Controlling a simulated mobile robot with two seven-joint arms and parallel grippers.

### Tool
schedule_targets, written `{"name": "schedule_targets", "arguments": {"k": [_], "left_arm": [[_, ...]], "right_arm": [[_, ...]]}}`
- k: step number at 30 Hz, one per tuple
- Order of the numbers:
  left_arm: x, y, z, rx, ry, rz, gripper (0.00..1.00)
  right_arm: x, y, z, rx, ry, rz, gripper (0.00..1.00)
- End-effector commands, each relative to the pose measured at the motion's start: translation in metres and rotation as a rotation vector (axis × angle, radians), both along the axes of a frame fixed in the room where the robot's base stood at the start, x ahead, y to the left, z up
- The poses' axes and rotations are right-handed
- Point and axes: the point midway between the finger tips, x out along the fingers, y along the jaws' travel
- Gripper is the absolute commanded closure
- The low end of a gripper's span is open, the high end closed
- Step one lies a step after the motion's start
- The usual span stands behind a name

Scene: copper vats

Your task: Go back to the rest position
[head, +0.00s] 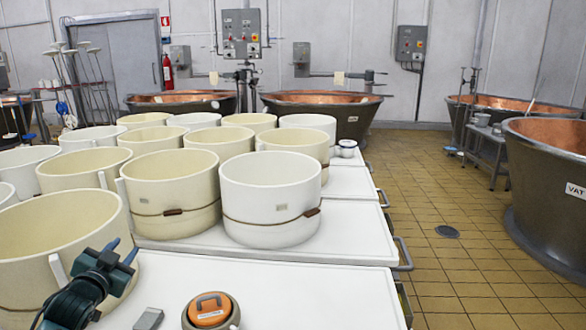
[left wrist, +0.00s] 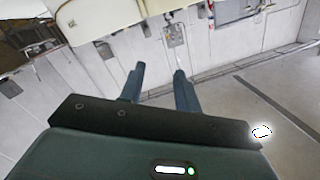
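My left gripper (head: 108,256) shows at the lower left of the head view, above the near white table. Its two fingers point up and away, apart, with nothing between them. My right gripper is not in view.
White tables (head: 330,240) hold several cream and white tubs (head: 270,190). An orange-topped round device (head: 210,310) and a small grey object (head: 149,319) lie on the near table. Copper vats (head: 320,105) stand behind and at right (head: 540,190). The tiled floor (head: 440,200) between is clear, with a drain.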

Motion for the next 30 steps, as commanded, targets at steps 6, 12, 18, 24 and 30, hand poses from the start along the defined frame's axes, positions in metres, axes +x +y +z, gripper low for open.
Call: {"name": "schedule_targets", "arguments": {"k": [6, 12, 18, 24, 30], "left_arm": [[-0.081, -0.108, -0.096, -0.127, 0.130, -0.156, 0.67], [-0.188, -0.195, -0.142, -0.308, 0.241, -0.251, 0.67], [-0.261, -0.237, -0.142, -0.450, 0.301, -0.270, 0.67], [-0.307, -0.257, -0.131, -0.553, 0.337, -0.258, 0.67], [-0.330, -0.264, -0.109, -0.606, 0.366, -0.236, 0.67]], "right_arm": [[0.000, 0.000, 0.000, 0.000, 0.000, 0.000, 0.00], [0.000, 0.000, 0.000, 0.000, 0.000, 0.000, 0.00], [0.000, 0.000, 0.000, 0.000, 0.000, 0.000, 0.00], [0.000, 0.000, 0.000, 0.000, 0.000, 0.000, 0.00], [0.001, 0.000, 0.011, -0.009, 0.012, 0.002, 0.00]]}}
